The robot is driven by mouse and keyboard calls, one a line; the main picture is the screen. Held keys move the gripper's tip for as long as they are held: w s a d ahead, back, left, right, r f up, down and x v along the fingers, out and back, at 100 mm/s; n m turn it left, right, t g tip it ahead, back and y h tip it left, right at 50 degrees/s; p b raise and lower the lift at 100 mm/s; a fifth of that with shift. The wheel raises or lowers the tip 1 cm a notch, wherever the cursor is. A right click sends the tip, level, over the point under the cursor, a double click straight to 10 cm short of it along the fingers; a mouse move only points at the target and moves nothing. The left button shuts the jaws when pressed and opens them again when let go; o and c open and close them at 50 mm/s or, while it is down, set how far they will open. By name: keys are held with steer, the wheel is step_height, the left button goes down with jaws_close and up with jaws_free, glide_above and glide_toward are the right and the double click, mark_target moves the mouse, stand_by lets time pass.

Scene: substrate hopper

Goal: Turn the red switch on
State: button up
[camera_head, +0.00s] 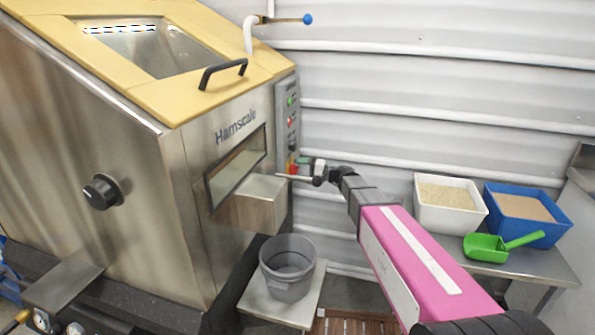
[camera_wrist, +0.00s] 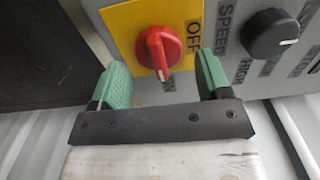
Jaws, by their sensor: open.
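The red switch (camera_wrist: 160,50) is a rotary knob on a yellow plate (camera_wrist: 125,22) in the wrist view. The word OFF is printed to its right, and a partly hidden label lies below it. A white mark on the knob points downward in the picture. My gripper (camera_wrist: 162,80) is open, with one green finger to each side of the knob's lower part; I cannot tell whether either touches it. In the head view my gripper (camera_head: 300,172) is at the lower end of the grey control panel (camera_head: 283,100), and the red switch (camera_head: 292,165) is partly hidden by it.
A black speed knob (camera_wrist: 270,36) sits right of the switch. The hopper machine (camera_head: 140,150) fills the left, with its outlet chute (camera_head: 262,200) near my gripper. A grey bucket (camera_head: 288,285) stands below. White and blue bins and a green scoop (camera_head: 485,247) are at the right.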

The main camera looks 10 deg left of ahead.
steer(key=s+d, duration=0.1)
steer(key=d, duration=0.8)
steer(key=shift+s, duration=0.15)
steer(key=shift+s+f, duration=0.1)
steer(key=s+d+f+g+h, duration=0.2)
steer(key=s+d+f+h, duration=0.7)
steer(key=s+f, duration=0.4)
steer(key=s+d+f+n+h, duration=0.1)
steer(key=s+d+f+h, duration=0.1)
steer(key=s+d+h, duration=0.2)
steer(key=s+d+f+h, duration=0.3)
steer(key=s+d+h, duration=0.1)
steer(key=d, duration=0.6)
steer(key=shift+s+d+f+n+g+h, duration=0.25)
steer(key=shift+s+n+g+h, duration=0.05)
steer(key=shift+s+n+h, duration=0.1)
stand_by(0.3)
